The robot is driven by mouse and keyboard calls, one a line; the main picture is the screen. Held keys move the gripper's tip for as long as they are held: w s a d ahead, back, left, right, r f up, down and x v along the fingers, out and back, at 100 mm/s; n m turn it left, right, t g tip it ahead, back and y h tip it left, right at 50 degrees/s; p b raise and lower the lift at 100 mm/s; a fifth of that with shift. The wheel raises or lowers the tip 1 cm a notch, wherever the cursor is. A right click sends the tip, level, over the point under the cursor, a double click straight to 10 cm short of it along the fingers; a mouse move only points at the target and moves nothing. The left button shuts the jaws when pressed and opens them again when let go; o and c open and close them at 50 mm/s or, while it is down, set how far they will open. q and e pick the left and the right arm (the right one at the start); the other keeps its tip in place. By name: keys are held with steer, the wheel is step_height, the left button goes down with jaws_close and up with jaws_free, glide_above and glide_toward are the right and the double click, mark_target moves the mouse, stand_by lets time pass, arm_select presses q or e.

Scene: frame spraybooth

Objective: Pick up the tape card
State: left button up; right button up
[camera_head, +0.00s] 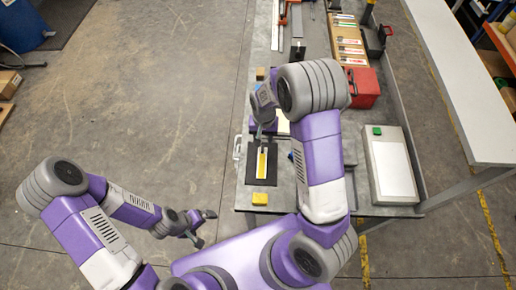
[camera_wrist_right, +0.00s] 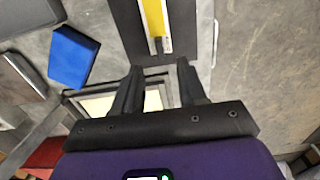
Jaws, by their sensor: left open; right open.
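The tape card appears to be the narrow yellow strip (camera_head: 262,165) with a pale edge, lying on a black mat (camera_head: 250,176) at the near left part of the bench. In the right wrist view the yellow strip (camera_wrist_right: 154,14) runs up out of the picture on the black mat (camera_wrist_right: 182,30). My right gripper (camera_head: 262,149) is open and empty above the strip's far end; in its wrist view the fingertips (camera_wrist_right: 157,68) are spread just below that end, touching nothing visible. My left gripper (camera_head: 207,228) is open and empty, left of the bench over the floor.
A yellow block (camera_head: 260,199) sits at the bench's near edge. A blue block (camera_wrist_right: 73,57) lies beside the mat. A pale panel with a green button (camera_head: 389,165) and a red case (camera_head: 362,88) stand to the right. My right arm covers the middle of the bench (camera_head: 356,180).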

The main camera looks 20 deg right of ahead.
mark_target(263, 149)
steer(key=f, duration=0.6)
steer(key=shift+s+a+f, duration=0.15)
steer(key=shift+s+f, duration=0.1)
steer(key=shift+s, duration=0.05)
jaws_close()
